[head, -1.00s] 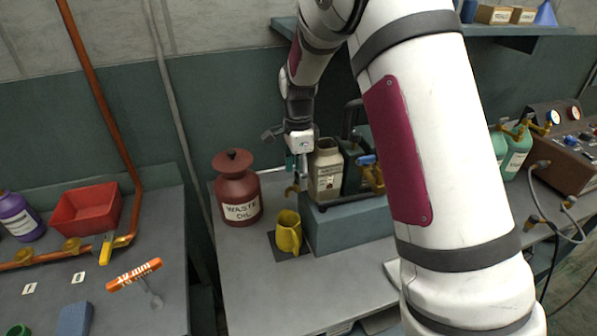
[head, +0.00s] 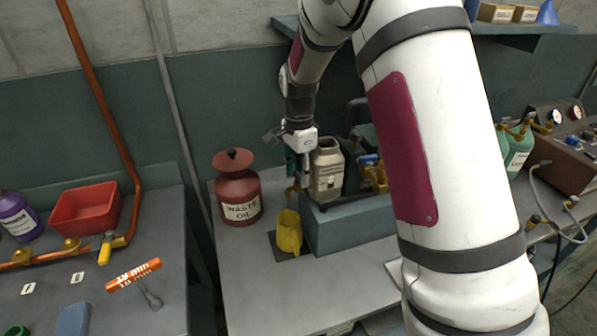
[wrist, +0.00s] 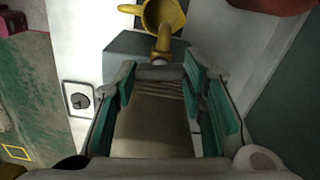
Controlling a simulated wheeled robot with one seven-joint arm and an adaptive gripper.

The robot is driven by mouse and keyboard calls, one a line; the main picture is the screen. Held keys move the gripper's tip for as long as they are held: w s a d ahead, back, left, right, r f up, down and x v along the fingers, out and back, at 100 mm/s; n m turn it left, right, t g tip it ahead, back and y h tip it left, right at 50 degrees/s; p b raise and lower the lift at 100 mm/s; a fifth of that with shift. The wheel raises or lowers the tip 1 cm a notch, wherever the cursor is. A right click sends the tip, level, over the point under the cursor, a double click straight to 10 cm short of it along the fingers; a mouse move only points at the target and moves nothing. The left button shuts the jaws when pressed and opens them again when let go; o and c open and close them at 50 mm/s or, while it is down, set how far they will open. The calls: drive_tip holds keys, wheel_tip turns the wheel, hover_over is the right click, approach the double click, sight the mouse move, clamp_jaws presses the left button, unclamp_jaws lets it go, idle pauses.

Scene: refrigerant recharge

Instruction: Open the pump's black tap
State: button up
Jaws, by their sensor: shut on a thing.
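The pump (head: 345,232) is a blue-grey block with a cream container (head: 327,170) on top, right of my gripper (head: 297,172). A brass tap (head: 292,190) sticks out at its left end, just below my fingers. In the wrist view, the brass spout (wrist: 162,46) runs away from a dark grey bar, apparently the tap's handle (wrist: 160,73). This bar lies across between the teal-padded fingertips of my gripper (wrist: 161,80), which is shut on it. How far the tap is turned is unclear. A yellow jug (head: 289,234) stands below the spout.
A red-brown waste oil can (head: 238,190) stands close left of my gripper. The jug is on a dark mat (head: 274,244). The bench front (head: 262,295) is clear.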

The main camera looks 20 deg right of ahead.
sight(299, 175)
drive_tip(key=shift+n, duration=1.8)
drive_tip(key=shift+b, duration=0.3)
drive_tip(key=o, duration=1.2)
drive_tip(key=shift+c, duration=0.2)
wheel_tip(299, 175, up, 12)
drive_tip(key=shift+c, duration=0.5)
